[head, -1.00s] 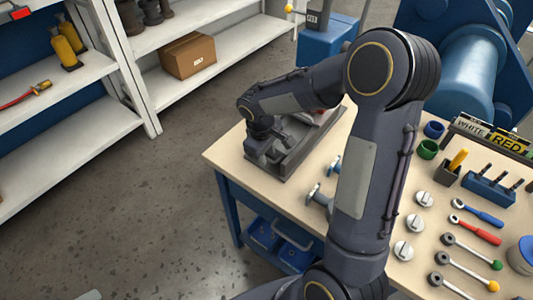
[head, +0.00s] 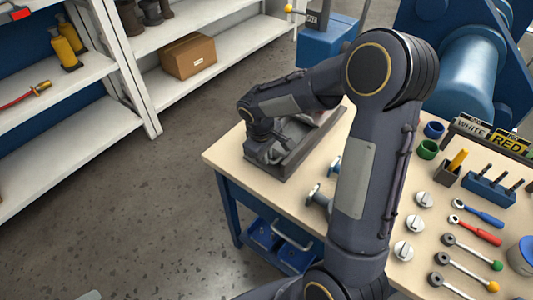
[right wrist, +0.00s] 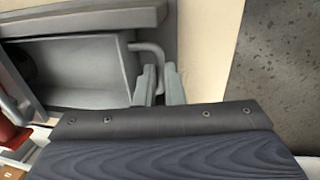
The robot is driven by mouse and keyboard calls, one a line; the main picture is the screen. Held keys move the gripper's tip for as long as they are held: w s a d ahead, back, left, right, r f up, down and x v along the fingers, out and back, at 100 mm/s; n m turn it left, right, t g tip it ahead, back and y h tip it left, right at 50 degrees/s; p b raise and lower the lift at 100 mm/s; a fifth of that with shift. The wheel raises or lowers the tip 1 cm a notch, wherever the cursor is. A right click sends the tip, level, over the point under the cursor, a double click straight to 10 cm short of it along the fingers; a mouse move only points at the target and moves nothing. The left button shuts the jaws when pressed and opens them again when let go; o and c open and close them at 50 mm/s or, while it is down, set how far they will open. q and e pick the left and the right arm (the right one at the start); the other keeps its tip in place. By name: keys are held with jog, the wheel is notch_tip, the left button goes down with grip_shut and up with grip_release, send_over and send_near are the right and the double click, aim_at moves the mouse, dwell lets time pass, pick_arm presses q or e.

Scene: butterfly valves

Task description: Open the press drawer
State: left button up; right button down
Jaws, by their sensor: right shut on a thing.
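The press (head: 310,140) is a grey, box-like unit at the left end of the workbench. Its drawer (right wrist: 75,70) shows in the right wrist view as an open-topped grey tray with a bent grey handle (right wrist: 150,50) on its right end. My right gripper (right wrist: 160,82) has its two grey fingers around the handle and is shut on it. In the head view my right gripper (head: 264,150) is at the press's left end, where my wrist hides the handle. How far out the drawer stands is hard to tell.
The workbench (head: 235,160) has a free edge on the left, with open grey floor (head: 150,210) beyond. Valve parts, round knobs and ratchets (head: 460,250) lie to the right of my arm. White shelves (head: 105,65) with a cardboard box (head: 188,56) stand at the left.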

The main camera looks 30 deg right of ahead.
jog(key=s+a+b, duration=0.2)
jog(key=s+a, duration=0.1)
jog(key=a, duration=0.5)
jog(key=s+a+b, duration=0.1)
jog(key=s+a, duration=0.3)
jog(key=a, duration=0.5)
jog(key=shift+a+b, duration=0.15)
jog(key=shift+b, duration=0.25)
jog(key=shift+s, duration=0.1)
jog(key=c, duration=1.5)
grip_release()
jog(key=r, duration=0.5)
jog(key=a+r+p, duration=0.1)
jog(key=r, duration=0.1)
jog(key=shift+s+a+r, duration=0.1)
jog(key=shift+s+r, duration=0.15)
jog(key=shift+r, duration=0.15)
